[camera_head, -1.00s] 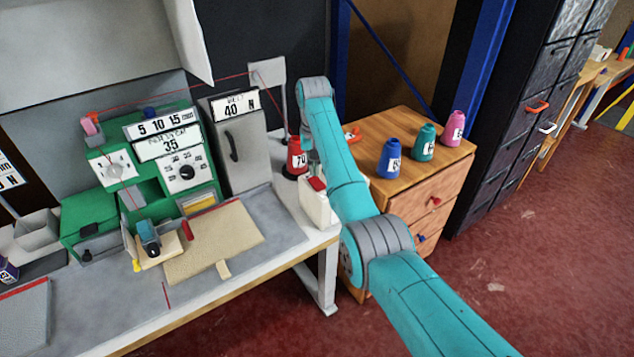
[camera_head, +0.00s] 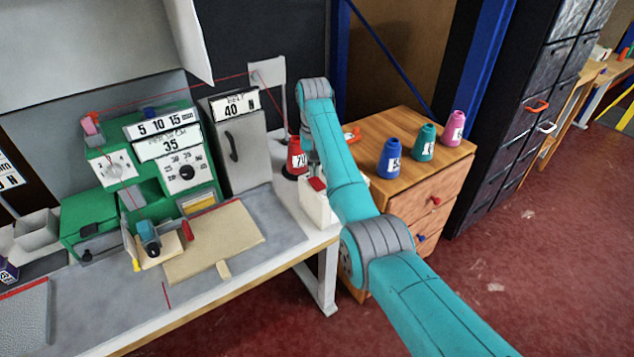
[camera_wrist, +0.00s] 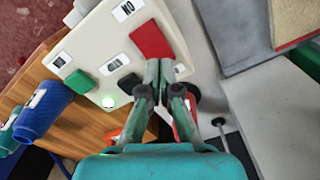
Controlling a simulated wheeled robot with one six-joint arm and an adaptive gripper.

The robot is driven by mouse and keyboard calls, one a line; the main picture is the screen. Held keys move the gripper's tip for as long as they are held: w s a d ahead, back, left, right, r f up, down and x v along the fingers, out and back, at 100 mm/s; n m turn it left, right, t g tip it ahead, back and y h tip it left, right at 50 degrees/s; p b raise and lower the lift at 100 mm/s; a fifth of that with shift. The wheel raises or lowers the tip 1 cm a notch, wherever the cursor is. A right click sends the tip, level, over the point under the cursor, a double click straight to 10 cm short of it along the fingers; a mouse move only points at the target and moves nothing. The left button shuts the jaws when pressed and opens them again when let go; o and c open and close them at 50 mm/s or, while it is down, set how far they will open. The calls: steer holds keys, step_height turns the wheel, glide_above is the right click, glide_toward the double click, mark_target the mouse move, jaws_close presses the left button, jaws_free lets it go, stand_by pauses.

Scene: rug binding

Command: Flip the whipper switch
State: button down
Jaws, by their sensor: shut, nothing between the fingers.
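The switch box is a pale box (camera_head: 314,208) at the right end of the bench, partly behind my arm in the head view. In the wrist view its face (camera_wrist: 98,62) carries a red paddle (camera_wrist: 152,40), a green button (camera_wrist: 78,84), a black button (camera_wrist: 129,83) and small labels, one reading ON. The red paddle also shows in the head view (camera_head: 317,184). My gripper (camera_wrist: 160,68) is shut and empty, its tips at the paddle's lower edge. I cannot tell whether they touch it.
A red thread cone (camera_head: 296,157) stands close behind the switch box. Blue (camera_head: 390,160), teal (camera_head: 424,143) and pink (camera_head: 452,129) cones stand on the wooden cabinet (camera_head: 350,182) to the right. A green machine (camera_head: 190,205) and grey cabinet (camera_head: 258,150) occupy the bench's left.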

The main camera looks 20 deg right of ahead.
mark_target(314, 179)
steer(key=shift+f, duration=1.05)
stand_by(0.6)
steer(key=shift+r, duration=3.5)
